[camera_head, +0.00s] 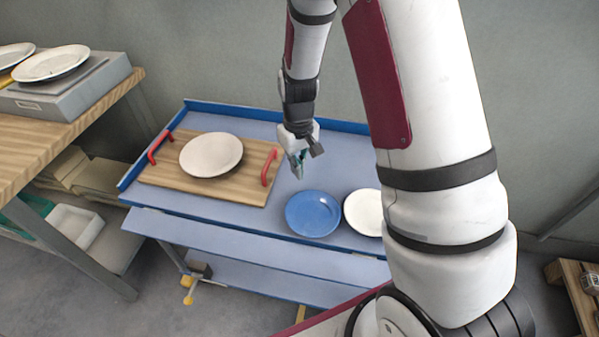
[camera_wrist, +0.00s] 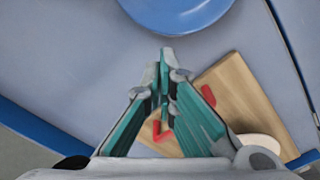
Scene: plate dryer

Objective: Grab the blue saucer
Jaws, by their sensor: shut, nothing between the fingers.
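The blue saucer (camera_head: 313,213) lies flat on the blue-grey table, left of a white plate. It also shows at the top of the wrist view (camera_wrist: 180,12), cut off by the frame edge. My gripper (camera_head: 297,172) is above the table, behind the saucer and apart from it. In the wrist view its teal-lined fingers (camera_wrist: 165,58) meet at the tips, with nothing between them. The fingertips point toward the saucer's near rim in that view, with a gap of bare table visible.
A white plate (camera_head: 364,212) lies right of the saucer, partly hidden by my arm. A wooden tray (camera_head: 240,190) with red handles holds a cream plate (camera_head: 211,155). A wooden workbench (camera_head: 40,140) with a grey box (camera_head: 75,90) and plates stands at left. The table has a raised blue back edge.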

